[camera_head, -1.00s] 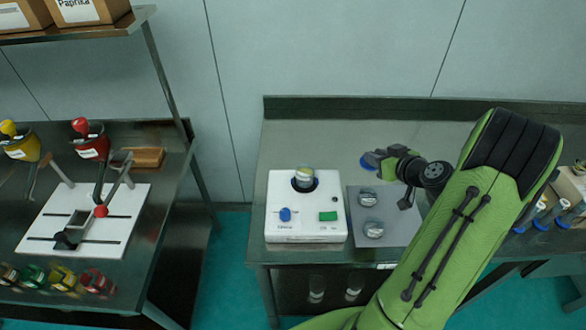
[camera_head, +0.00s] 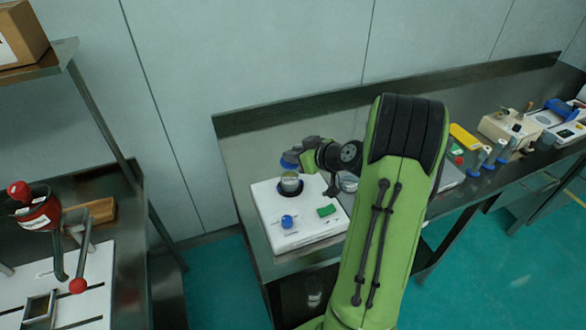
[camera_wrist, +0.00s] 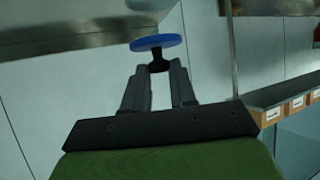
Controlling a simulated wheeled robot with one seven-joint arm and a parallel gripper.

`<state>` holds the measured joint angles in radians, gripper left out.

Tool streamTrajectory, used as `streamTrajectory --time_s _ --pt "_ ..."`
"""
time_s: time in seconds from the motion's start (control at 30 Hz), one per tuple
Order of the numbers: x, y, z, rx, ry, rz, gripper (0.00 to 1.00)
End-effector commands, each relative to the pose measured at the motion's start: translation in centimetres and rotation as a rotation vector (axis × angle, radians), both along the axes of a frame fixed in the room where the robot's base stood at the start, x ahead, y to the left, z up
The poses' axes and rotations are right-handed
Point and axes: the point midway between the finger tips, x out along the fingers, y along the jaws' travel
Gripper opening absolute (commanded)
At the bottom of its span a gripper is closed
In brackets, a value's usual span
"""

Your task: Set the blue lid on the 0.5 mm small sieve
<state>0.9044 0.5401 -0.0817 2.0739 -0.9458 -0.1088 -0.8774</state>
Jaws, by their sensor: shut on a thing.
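The blue lid (camera_wrist: 156,43) is a round disc with a black knob. In the wrist view my gripper (camera_wrist: 158,72) is shut on that knob, with the disc beyond the fingertips. In the head view my gripper (camera_head: 300,160) is above and close to the small sieve (camera_head: 290,183), and the blue lid (camera_head: 289,165) shows at its left end. The sieve stands in the round dark seat of the white shaker machine (camera_head: 325,229). A gap between lid and sieve is hard to judge. The sieve's mesh label is too small to read.
The machine has a blue knob (camera_head: 287,221) and a green button (camera_head: 327,210). Another small round container (camera_head: 349,183) stands right of it, partly hidden by my arm. The bench's raised back edge (camera_head: 290,110) runs behind. Several blue-based items stand farther right.

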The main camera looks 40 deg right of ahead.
Motion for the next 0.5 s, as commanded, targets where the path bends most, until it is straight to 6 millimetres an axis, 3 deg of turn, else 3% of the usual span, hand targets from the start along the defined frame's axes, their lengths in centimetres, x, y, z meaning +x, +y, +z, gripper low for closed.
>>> streamTrajectory --time_s 0.23,0.5 --pt "0.0 0.1 -4.0 0.003 0.001 0.0 0.0" --pt "0.0 0.0 -4.1 -0.002 -0.001 0.001 0.0"
